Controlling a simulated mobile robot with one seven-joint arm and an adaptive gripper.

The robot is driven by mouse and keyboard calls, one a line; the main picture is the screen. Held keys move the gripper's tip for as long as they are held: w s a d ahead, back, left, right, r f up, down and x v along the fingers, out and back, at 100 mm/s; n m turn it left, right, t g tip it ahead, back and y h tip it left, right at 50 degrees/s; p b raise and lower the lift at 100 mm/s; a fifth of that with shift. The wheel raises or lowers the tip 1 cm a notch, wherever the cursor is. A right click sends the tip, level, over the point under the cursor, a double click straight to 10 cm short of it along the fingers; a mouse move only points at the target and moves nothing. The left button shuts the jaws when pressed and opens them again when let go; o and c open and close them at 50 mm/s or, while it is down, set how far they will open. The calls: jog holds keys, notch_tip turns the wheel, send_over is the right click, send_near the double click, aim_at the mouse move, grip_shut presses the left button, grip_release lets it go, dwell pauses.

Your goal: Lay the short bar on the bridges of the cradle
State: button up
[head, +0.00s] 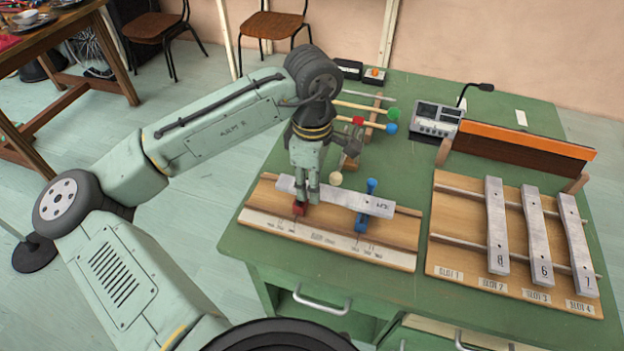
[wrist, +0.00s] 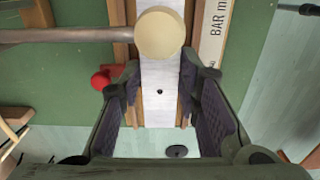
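The short bar (head: 378,206) is pale grey metal and lies across the cradle (head: 390,253), a wooden board with a printed strip along its front. The bar spans the red bridge (head: 299,209) and the blue bridge (head: 363,222); contact at the red bridge is partly hidden by my gripper. My gripper (head: 313,195) points down over the bar's left part, by the red bridge. In the wrist view my gripper (wrist: 163,105) has its fingers apart on either side of the bar (wrist: 158,98), with gaps beside it.
A cream mallet ball (wrist: 160,33) sits close to my gripper, over the bar in the wrist view. More mallets (head: 365,107) lie behind. At right, a slotted rack (head: 455,259) holds several bars. A meter box (head: 436,119) and an orange-topped panel (head: 520,142) stand behind.

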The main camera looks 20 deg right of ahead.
jog(key=o, duration=0.5)
